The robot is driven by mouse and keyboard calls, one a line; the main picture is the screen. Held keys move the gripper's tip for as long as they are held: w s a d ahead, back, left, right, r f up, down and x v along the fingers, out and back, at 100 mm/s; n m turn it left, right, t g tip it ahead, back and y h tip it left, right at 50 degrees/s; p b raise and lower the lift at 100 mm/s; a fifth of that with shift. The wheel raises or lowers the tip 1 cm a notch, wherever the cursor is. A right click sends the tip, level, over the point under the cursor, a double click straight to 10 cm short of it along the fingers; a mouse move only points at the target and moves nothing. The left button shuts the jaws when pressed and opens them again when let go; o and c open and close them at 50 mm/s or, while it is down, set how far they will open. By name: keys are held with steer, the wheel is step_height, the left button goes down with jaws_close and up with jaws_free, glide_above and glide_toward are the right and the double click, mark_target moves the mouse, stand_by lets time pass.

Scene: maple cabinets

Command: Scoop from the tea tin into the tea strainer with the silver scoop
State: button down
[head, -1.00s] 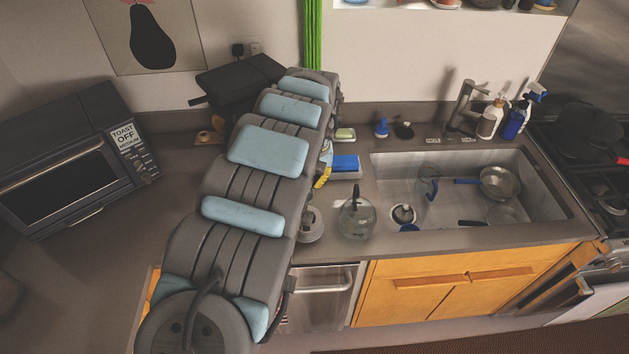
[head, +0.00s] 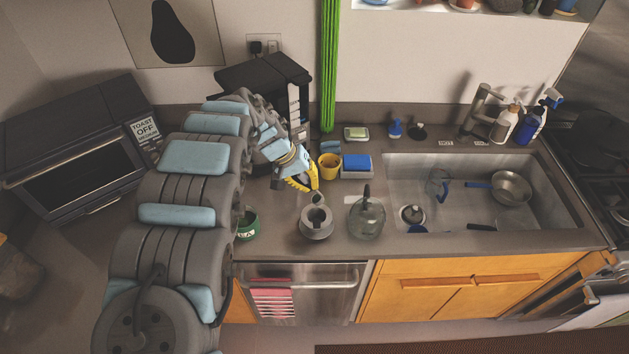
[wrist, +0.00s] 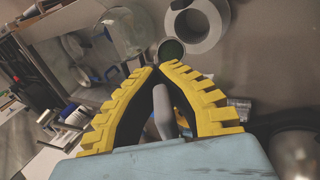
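My gripper (head: 312,187) has yellow ridged fingers. In the wrist view its fingers (wrist: 162,68) are closed around a grey handle, which looks like the silver scoop's (wrist: 161,112). The scoop's small round bowl (head: 318,198) is just behind and above a grey ring-shaped piece, apparently the tea strainer (head: 317,232). The strainer also shows at the top of the wrist view (wrist: 211,40). The bowl's inside looks dark green; I cannot tell whether it holds tea. The green tea tin (head: 247,229) stands left of the strainer, partly hidden by my arm.
A glass teapot (head: 367,222) stands right of the strainer, close to the sink (head: 410,180). Behind are a yellow pot (head: 329,168) and a blue sponge (head: 356,162). A toaster oven (head: 75,155) stands at left. The counter's front edge is close to the tin and strainer.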

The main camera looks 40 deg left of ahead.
steer(key=shift+s+a+f, duration=0.1)
steer(key=shift+s+f, duration=0.05)
steer(key=shift+s, duration=0.05)
steer(key=t+h, duration=0.1)
steer(key=s+a+f+t+h, duration=0.1)
steer(key=t+h+b, duration=0.1)
steer(key=shift+s+a+f, duration=0.25)
steer(key=shift+a, duration=0.1)
stand_by(0.3)
steer(key=shift+s+a+f+t+h+b, duration=0.3)
steer(key=shift+t+h+b, duration=0.35)
steer(key=shift+b, duration=2.15)
steer(key=shift+r, duration=0.1)
